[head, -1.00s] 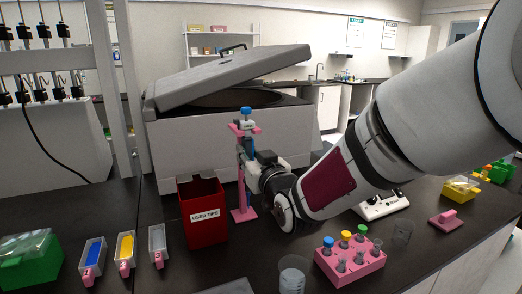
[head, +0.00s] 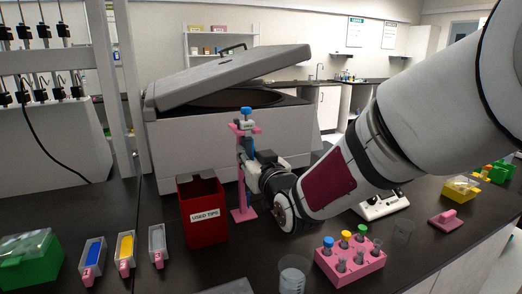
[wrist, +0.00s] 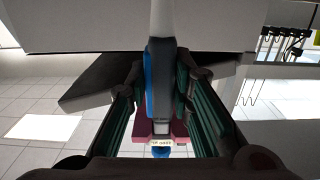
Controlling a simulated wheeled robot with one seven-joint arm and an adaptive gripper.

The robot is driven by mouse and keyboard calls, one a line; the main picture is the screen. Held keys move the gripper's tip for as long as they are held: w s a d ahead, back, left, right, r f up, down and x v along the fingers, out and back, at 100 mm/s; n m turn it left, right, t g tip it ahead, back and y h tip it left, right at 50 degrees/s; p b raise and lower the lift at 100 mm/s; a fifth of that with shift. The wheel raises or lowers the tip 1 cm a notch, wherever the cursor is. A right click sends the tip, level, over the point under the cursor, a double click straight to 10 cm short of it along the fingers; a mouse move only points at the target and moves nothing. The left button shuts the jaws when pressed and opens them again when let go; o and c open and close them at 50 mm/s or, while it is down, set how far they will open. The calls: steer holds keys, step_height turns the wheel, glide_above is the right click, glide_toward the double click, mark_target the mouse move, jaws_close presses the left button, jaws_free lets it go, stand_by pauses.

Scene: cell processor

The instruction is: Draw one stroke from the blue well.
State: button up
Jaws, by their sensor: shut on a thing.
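The blue well (head: 93,254) is a small trough of blue liquid with a pink tab, on the bench at the lower left. A pipette with a blue top (head: 246,114) stands upright at the pink stand (head: 244,202). My gripper (head: 252,165) is at the pipette's body and shut on it. In the wrist view the pipette (wrist: 160,85) lies between the two fingers of my gripper (wrist: 160,95), with pink stand parts behind it. I cannot tell whether the pipette still rests on the stand.
A red used-tips bin (head: 204,212) stands just left of the stand. A yellow trough (head: 125,249) and a clear one (head: 157,244) sit beside the blue one. A pink tube rack (head: 350,265) is at the front. A large grey centrifuge (head: 230,95) stands behind.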

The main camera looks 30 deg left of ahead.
steer(key=shift+r, duration=0.3)
steer(key=shift+d, duration=0.1)
steer(key=b+v, duration=0.1)
steer(key=v, duration=0.7)
steer(key=shift+s+d, duration=0.25)
steer(key=shift+s, duration=0.15)
